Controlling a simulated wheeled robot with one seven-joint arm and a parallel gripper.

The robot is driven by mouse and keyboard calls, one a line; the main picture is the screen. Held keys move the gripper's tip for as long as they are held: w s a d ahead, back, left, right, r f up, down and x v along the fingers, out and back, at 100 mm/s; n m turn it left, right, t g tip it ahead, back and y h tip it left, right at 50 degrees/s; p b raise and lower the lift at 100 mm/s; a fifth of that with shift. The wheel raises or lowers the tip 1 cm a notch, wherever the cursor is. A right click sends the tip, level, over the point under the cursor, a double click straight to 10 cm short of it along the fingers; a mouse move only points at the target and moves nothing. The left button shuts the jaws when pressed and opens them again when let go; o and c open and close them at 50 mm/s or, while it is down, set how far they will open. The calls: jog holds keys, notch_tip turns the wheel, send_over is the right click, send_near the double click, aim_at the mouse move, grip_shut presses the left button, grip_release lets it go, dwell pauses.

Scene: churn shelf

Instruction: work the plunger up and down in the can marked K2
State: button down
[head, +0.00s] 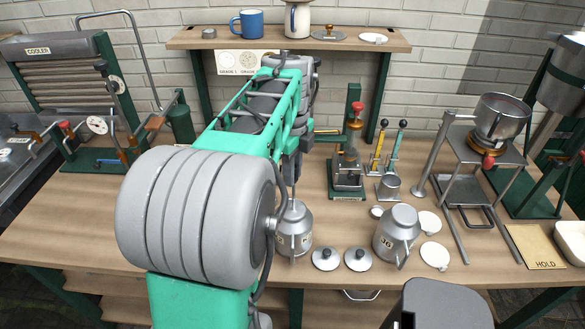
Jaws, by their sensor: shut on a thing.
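Two round lids (325,258) lie in front of the cans, with white discs (435,255) to the right. A green-based press (347,175) and two knobbed tools (377,150) stand behind. A bowl stand (488,150) is at right. The left bench (60,225) is clear.

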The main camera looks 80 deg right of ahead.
notch_tip(320, 180, down, 4)
jog(key=shift+f+b, duration=0.15)
jog(key=shift+b, duration=0.85)
notch_tip(320, 180, up, 13)
jog(key=p, duration=0.9)
jog(key=shift+p, duration=0.4)
notch_tip(320, 180, up, 5)
